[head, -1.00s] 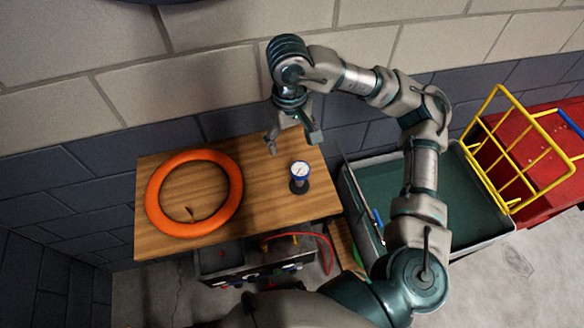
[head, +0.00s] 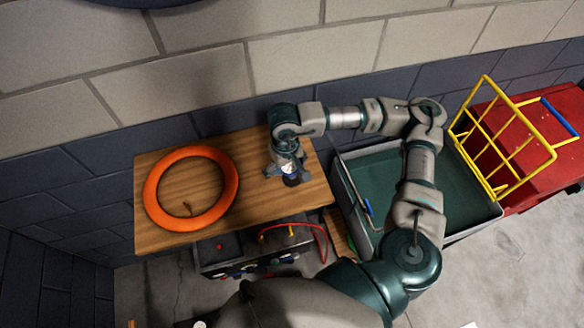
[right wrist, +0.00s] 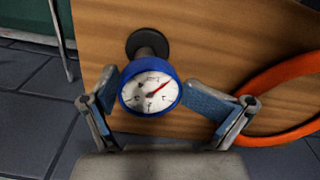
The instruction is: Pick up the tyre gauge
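The tyre gauge (head: 290,180) stands upright on the wooden bench top (head: 255,205), near its right end. In the right wrist view its white dial with a blue rim (right wrist: 151,92) faces the camera, with a dark round base (right wrist: 147,42) beyond it. My right gripper (head: 287,172) is down over the gauge, with one finger on each side of it. Its fingers (right wrist: 150,90) are spread and their pads come close to the rim; whether they touch it is hard to tell. The gripper partly hides the gauge in the head view. My left gripper is not in view.
An orange ring (head: 232,183) lies on the left of the bench top. A green-lined tray (head: 465,200) stands to the right, beside a yellow wire rack (head: 500,150) and a red box (head: 540,165). A brick wall (head: 190,80) rises behind the bench.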

